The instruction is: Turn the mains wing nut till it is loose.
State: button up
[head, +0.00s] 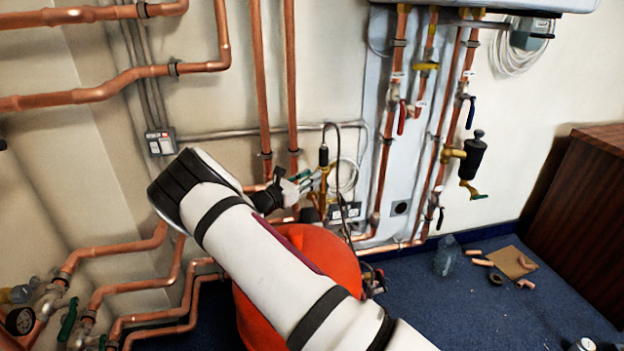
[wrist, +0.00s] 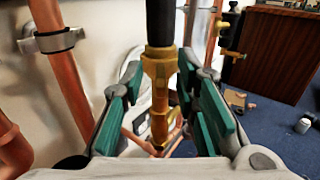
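My gripper (head: 300,184) reaches toward a brass fitting (head: 324,181) with a black cylindrical top (head: 323,155), in front of the copper pipes. In the wrist view my gripper (wrist: 159,76) is open, with teal pads on both sides of the brass fitting (wrist: 158,68). Gaps show between the pads and the brass, and I see no contact. The black top (wrist: 160,22) rises above the brass. A further brass part (wrist: 159,128) shows lower down between the fingers. I cannot make out which part is the mains wing nut; no wings show clearly.
A red-orange vessel (head: 322,257) stands below my arm. Copper pipes (head: 259,80) run up the wall close by; one (wrist: 60,65) passes left of my fingers. Valves with red (head: 402,118) and blue (head: 471,112) levers are to the right. Blue floor (head: 440,310) is partly clear.

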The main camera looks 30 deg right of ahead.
jog(key=shift+x, duration=0.8)
jog(key=shift+c, duration=0.6)
grip_shut()
